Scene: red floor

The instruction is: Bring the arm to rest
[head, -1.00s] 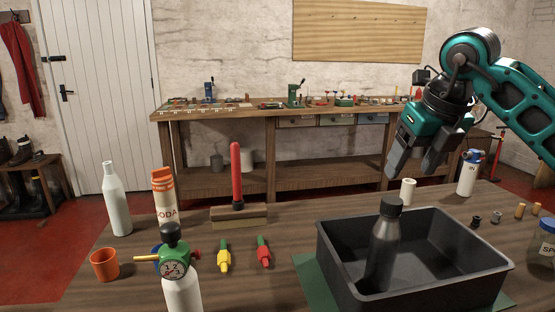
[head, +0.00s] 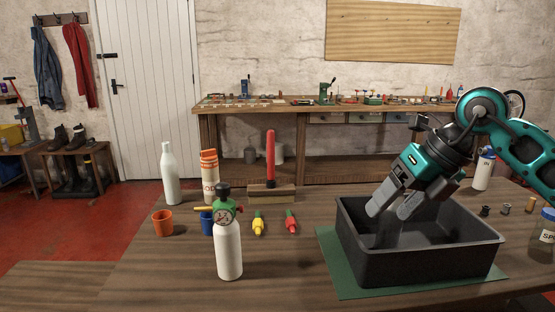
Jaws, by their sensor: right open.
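My right gripper (head: 390,212) comes in from the right, with its two grey fingers apart and pointing down over the dark grey bin (head: 430,266). The fingers overlap the bin's opening in the picture; nothing is seen between them. The dark bottle seen in the bin earlier is mostly hidden behind the fingers, and I cannot make it out clearly. My left gripper is not in view.
The bin stands on a green mat (head: 350,288) on the wooden table. A white bottle with a gauge (head: 228,250), a white bottle (head: 170,178), an orange cup (head: 163,223) and a red-handled brush (head: 271,160) stand left. Small spools and a jar (head: 545,238) are at right.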

